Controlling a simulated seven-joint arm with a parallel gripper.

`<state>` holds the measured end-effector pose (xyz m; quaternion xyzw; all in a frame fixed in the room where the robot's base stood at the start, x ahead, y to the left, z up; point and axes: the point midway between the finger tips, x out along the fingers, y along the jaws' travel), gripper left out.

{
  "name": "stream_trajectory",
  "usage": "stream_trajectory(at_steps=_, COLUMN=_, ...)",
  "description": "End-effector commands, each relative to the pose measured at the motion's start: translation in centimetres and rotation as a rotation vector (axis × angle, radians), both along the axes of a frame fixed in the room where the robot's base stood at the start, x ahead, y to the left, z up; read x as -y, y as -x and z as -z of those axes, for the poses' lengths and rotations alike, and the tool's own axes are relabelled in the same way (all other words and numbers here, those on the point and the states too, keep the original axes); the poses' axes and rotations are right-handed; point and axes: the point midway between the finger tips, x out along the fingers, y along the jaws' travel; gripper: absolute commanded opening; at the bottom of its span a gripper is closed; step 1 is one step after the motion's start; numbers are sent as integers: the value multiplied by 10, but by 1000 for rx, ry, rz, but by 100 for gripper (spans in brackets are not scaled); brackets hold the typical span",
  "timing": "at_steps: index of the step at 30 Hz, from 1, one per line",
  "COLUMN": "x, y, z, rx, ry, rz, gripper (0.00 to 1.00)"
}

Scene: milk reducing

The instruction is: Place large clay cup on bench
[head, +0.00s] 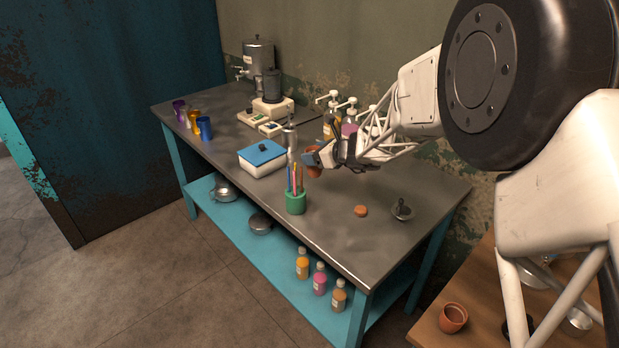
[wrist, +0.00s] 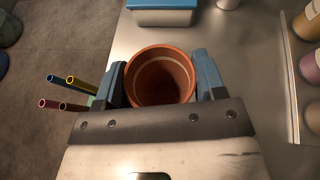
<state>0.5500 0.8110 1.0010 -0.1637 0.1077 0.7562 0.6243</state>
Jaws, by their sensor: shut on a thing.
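A reddish-brown clay cup (wrist: 160,76) is between the two blue fingers of my gripper (wrist: 160,88) in the wrist view, its open mouth facing the camera. My gripper is shut on it. In the head view, my gripper (head: 315,160) holds the cup (head: 314,171), partly hidden by the fingers, over the metal-topped bench (head: 335,232). I cannot tell whether the cup's base touches the bench top. Another clay cup (head: 453,317) stands on the wooden table at the lower right.
A green holder (head: 296,203) with tall sticks stands close to the gripper. A white box with a blue lid (head: 262,157) is to the left, with pump bottles (head: 349,116) behind. A small clay disc (head: 360,211) and a metal item (head: 402,210) lie to the right. The bench's front middle is clear.

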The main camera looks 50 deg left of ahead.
Motion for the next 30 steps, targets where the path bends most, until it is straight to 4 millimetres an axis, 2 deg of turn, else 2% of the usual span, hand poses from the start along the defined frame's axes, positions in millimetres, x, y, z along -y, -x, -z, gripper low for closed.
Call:
stream_trajectory(at_steps=6, x=0, y=0, z=23, rx=-1, ry=1, rz=0, gripper=39)
stream_trajectory(at_steps=20, x=0, y=0, z=31, rx=0, ry=0, rz=0, gripper=39)
stream_trajectory(at_steps=30, x=0, y=0, z=62, rx=0, ry=0, rz=0, gripper=39)
